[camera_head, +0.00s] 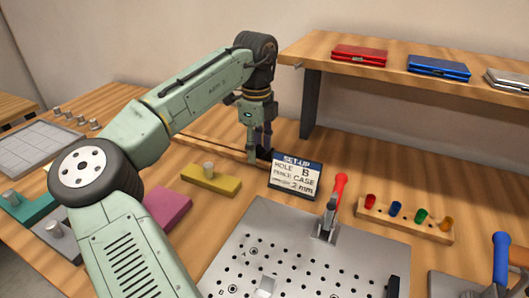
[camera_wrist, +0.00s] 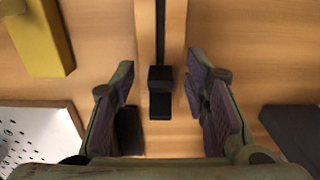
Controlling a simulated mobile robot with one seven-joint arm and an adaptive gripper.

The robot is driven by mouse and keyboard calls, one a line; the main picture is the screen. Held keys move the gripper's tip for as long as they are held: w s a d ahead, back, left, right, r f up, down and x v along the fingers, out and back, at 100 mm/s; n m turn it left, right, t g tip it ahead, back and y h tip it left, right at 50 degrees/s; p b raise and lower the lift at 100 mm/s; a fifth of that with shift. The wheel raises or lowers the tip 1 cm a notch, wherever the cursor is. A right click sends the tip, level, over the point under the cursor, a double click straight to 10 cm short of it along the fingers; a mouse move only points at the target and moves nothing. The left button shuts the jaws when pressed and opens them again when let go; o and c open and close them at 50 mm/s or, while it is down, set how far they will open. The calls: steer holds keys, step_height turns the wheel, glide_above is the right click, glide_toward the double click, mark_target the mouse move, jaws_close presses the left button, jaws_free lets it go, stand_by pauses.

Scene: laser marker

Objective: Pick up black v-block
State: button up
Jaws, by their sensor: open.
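My gripper (camera_head: 259,150) points down over the bench, behind the set-up sign. In the wrist view its two fingers are spread wide, and the open gap (camera_wrist: 165,110) holds nothing gripped. A small black block (camera_wrist: 160,80), which seems to be the black v-block, lies between the fingers in that view, with clear space on both sides. It is at the end of a dark slot along a wooden rail (camera_wrist: 174,30). I cannot make out a V groove, or how far below the fingertips it is. In the head view my gripper and the sign partly hide this spot.
The set-up sign (camera_head: 295,177) stands close to my gripper. A yellow block (camera_head: 211,179) lies left of it. The perforated plate (camera_head: 270,235) with a red-handled clamp (camera_head: 338,190) is in front. A shelf (camera_head: 420,72) on a dark leg (camera_head: 311,100) stands behind and right.

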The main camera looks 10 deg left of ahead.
mark_target(258, 146)
steer(key=shift+c, duration=0.3)
jaws_close()
stand_by(0.5)
steer(key=shift+r+p, duration=0.75)
steer(key=shift+p, duration=0.15)
step_height(258, 146, up, 2)
steer(key=p, duration=0.3)
steer(key=shift+r, duration=0.25)
steer(key=s+a, duration=0.1)
steer(key=s, duration=0.3)
steer(key=s+p, duration=0.1)
steer(key=s, duration=0.4)
steer(key=s+a+r, duration=0.1)
steer(key=s, duration=0.4)
steer(key=shift+s+a+r+p, duration=0.1)
steer(key=shift+s+a+p, duration=0.1)
steer(key=shift+a+p, duration=0.15)
steer(key=shift+s, duration=0.7)
